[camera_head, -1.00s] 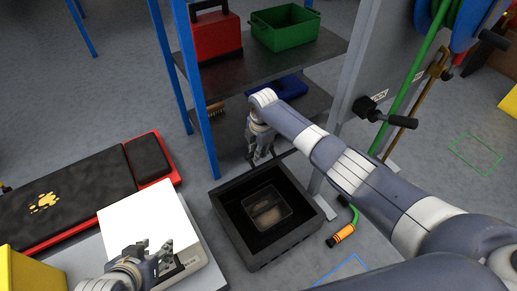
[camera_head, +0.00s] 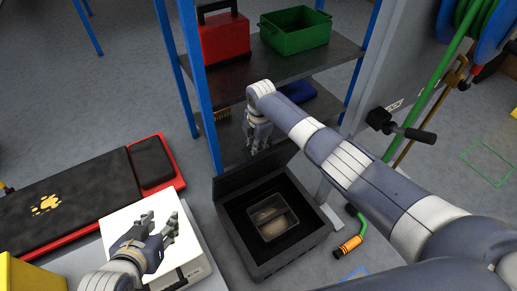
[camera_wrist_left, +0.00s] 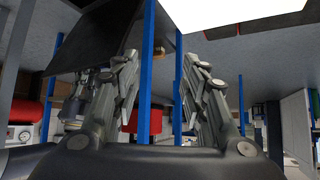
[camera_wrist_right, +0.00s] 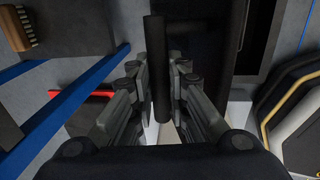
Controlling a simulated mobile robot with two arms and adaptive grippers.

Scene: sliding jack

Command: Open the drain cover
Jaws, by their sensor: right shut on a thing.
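A dark grey square drain box (camera_head: 262,262) stands on the floor at centre in the head view. The dark cover (camera_head: 245,178) is tilted up along the box's far side. My right gripper (camera_head: 258,148) is at its upper edge. In the right wrist view, the fingers (camera_wrist_right: 160,95) are shut on the dark cover (camera_wrist_right: 158,65), seen edge-on as a thin bar. My left gripper (camera_head: 160,233) is open and empty over a white-topped box; its parted fingers (camera_wrist_left: 162,85) also show in the left wrist view.
A blue-post shelf (camera_head: 290,65) with a red toolbox (camera_head: 224,42) and green crate (camera_head: 298,32) stands behind the drain. A white-topped box (camera_head: 187,255) is at left. A green hose with an orange nozzle (camera_head: 350,244) lies right. A black-handled crank (camera_head: 410,132) juts out at right.

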